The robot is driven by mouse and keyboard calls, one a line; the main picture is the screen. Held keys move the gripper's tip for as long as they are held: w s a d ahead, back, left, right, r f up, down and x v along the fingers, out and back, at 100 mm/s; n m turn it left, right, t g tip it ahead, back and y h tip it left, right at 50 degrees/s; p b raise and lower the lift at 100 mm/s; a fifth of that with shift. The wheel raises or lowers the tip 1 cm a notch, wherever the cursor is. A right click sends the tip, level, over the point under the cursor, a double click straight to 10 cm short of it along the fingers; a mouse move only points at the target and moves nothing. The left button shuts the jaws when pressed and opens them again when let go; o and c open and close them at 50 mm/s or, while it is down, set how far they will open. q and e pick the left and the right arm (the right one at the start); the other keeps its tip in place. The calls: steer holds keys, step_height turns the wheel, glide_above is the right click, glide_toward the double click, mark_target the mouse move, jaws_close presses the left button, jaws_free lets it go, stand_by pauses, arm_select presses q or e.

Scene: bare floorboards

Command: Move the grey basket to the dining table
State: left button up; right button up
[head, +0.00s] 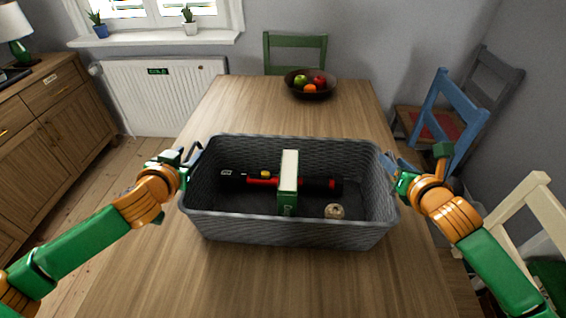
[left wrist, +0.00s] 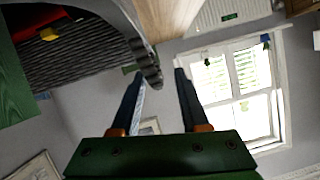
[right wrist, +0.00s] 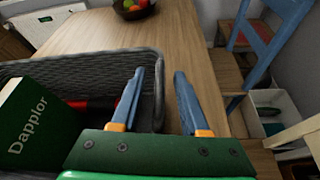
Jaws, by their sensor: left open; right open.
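The grey woven basket (head: 290,232) stands upright on the wooden dining table (head: 238,105). It holds a green and white box (head: 288,185), a black and red flashlight-like thing (head: 320,185) and a small round beige thing (head: 334,211). My left gripper (head: 191,158) is open at the basket's left end; the basket rim (left wrist: 148,62) shows near its fingers in the left wrist view. My right gripper (head: 393,162) is open at the right end; in the right wrist view its left finger overlaps the basket wall (right wrist: 100,62). Contact with the rim cannot be told.
A dark fruit bowl (head: 310,86) stands at the table's far end. A green chair (head: 295,50) is behind it; a blue chair (head: 440,115) and a cream chair (head: 525,215) are on the right. A wooden sideboard (head: 45,140) is on the left. The table between basket and bowl is clear.

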arm_select(q)
steer(key=v, duration=0.7)
steer(key=shift+s+r, duration=0.1)
steer(key=shift+s, duration=0.05)
arm_select(e)
steer(key=shift+s, duration=0.15)
arm_select(q)
steer(key=shift+s, duration=0.1)
arm_select(e)
steer(key=v, duration=0.7)
steer(key=shift+r, duration=0.1)
